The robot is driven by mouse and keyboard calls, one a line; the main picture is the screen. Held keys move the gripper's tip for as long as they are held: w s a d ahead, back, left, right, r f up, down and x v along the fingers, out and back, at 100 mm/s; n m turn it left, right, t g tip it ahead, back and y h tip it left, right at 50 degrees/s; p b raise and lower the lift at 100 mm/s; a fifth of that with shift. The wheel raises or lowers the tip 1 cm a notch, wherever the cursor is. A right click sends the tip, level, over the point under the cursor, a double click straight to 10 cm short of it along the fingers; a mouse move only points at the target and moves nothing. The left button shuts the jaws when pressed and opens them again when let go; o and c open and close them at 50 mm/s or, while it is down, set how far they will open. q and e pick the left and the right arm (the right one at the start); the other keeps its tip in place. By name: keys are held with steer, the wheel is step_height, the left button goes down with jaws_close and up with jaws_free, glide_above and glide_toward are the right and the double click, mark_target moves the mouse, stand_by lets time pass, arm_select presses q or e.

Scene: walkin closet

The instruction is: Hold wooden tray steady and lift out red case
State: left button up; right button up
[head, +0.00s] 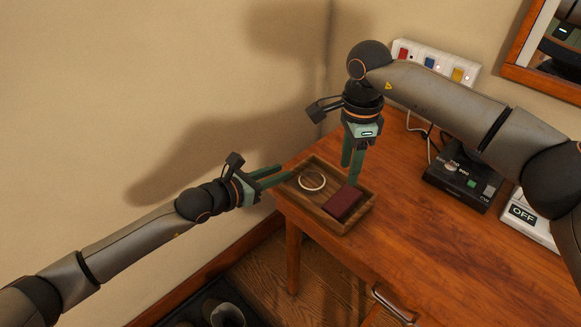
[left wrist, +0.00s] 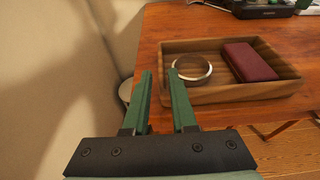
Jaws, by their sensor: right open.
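The wooden tray (head: 318,216) sits on the desk's left corner; it also shows in the left wrist view (left wrist: 225,95). The dark red case (head: 343,203) lies flat in its right part, and it shows in the left wrist view (left wrist: 250,62). My left gripper (head: 284,174) is open at the tray's left side. In the left wrist view its fingers (left wrist: 160,72) are apart, with the tray's left edge seen between them; contact cannot be told. My right gripper (head: 350,174) points down with open fingers just behind the red case, apparently not gripping it.
A pale ring (head: 311,180) lies in the tray beside the case. A black device (head: 463,182), an OFF sign (head: 526,215) and a power strip (head: 434,62) are at the right and back. The wall is close on the left. The desk (head: 420,235) right of the tray is clear.

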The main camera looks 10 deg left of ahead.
mark_target(294, 167)
arm_select(q)
steer(key=shift+x, duration=2.75)
steer(key=shift+c, duration=0.3)
jaws_close()
